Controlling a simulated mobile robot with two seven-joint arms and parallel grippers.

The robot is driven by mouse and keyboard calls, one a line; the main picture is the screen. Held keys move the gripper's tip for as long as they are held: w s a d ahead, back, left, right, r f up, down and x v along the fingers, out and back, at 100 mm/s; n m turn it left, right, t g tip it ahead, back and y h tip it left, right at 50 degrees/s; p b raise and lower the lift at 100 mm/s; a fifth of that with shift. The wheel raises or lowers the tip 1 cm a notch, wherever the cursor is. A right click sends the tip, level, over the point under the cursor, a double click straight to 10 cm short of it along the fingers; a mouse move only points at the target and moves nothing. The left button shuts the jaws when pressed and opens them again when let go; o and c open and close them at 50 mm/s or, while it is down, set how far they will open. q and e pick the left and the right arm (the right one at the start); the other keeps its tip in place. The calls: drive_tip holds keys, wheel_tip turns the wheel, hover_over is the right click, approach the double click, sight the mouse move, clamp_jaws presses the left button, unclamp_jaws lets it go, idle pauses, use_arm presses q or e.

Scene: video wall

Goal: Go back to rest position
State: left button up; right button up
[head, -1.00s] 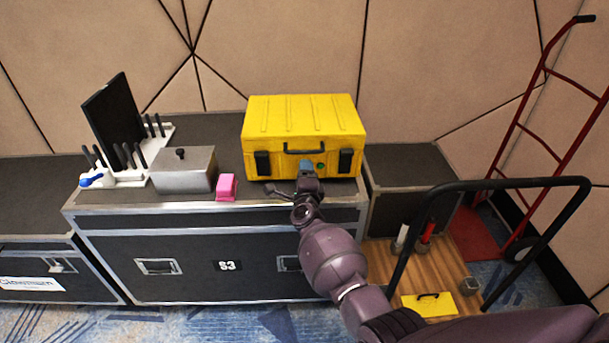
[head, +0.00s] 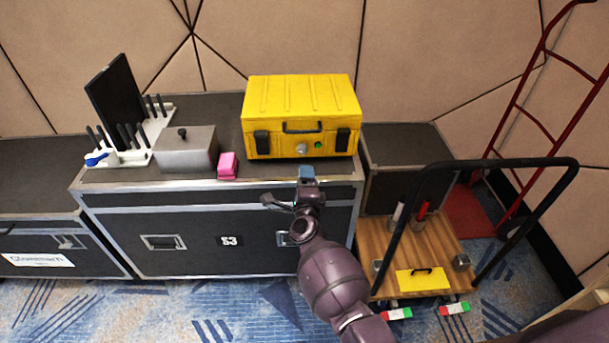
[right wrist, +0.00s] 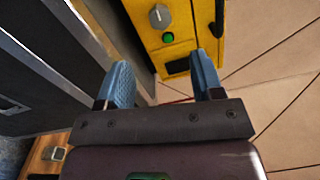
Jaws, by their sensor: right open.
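My right gripper (head: 306,174) is in front of the yellow case (head: 300,105), just off the front edge of the black road case. Its blue fingers are apart and empty in the right wrist view (right wrist: 162,80). The yellow case stands shut on the road case, with a dark handle. A silver knob (head: 301,149) and a green button (head: 319,145) are on its front. The knob (right wrist: 159,15) and button (right wrist: 168,38) also show beyond the fingertips in the right wrist view, with a gap between. My left gripper is not in view.
On the road case (head: 200,240) are a grey lidded box (head: 187,153), a pink block (head: 228,166) and a white rack (head: 125,157) with black and blue items. A wooden cart (head: 410,235) with a black handle stands right, near a red hand truck (head: 530,120). Carpet is open in front.

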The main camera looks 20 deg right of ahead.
idle(0.5)
drive_tip(key=a+r+n+t+y, duration=0.1)
drive_tip(key=a+r+n+y, duration=0.3)
drive_tip(key=n, duration=0.5)
drive_tip(key=s+d+r+n+y, duration=0.1)
drive_tip(key=s+d+n+y, duration=0.2)
drive_tip(key=n, duration=0.4)
drive_tip(key=s+d+f+n+g, duration=0.2)
drive_tip(key=s+f, duration=0.1)
drive_tip(key=s, duration=0.8)
drive_tip(key=s+d+f+n+g+h+p, duration=0.1)
drive_tip(key=s+d+f+n+g, duration=0.2)
drive_tip(key=s, duration=0.9)
drive_tip(key=s+d+f+n+g+h+p, duration=0.1)
drive_tip(key=s+d+f+n+g, duration=0.1)
drive_tip(key=s, duration=1)
wheel_tip(320, 180, down, 3)
drive_tip(key=shift+d+r+n+g, duration=0.15)
drive_tip(key=shift+d+n+g, duration=0.15)
drive_tip(key=shift+d+n, duration=0.25)
drive_tip(key=shift+o, duration=0.3)
